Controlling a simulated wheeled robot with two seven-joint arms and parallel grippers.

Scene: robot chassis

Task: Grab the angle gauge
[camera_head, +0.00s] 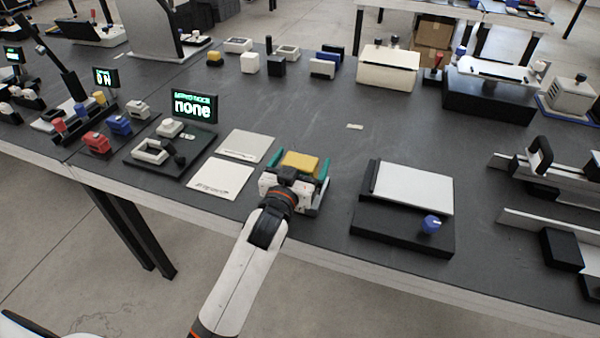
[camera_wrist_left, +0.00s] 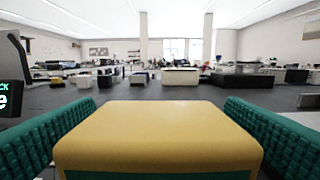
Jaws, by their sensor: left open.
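A yellow block-like thing (camera_head: 301,163) is on the dark table near its front edge, at the middle of the head view. I cannot tell for sure that it is the angle gauge; no other thing is clearly one. It fills the lower middle of the left wrist view (camera_wrist_left: 158,135). My left gripper (camera_head: 297,168) is open, with one teal finger on each side of the yellow thing. The gaps are narrow, and whether either finger touches it is unclear. My gripper's body hides its near side and base. My right gripper is not in view.
Two flat white plates (camera_head: 222,178) lie left of my left gripper. A black tray with white parts and a lit display (camera_head: 194,107) stand further left. A black base with a white panel and blue knob (camera_head: 431,224) is at the right. Bare tabletop (camera_head: 330,115) lies behind.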

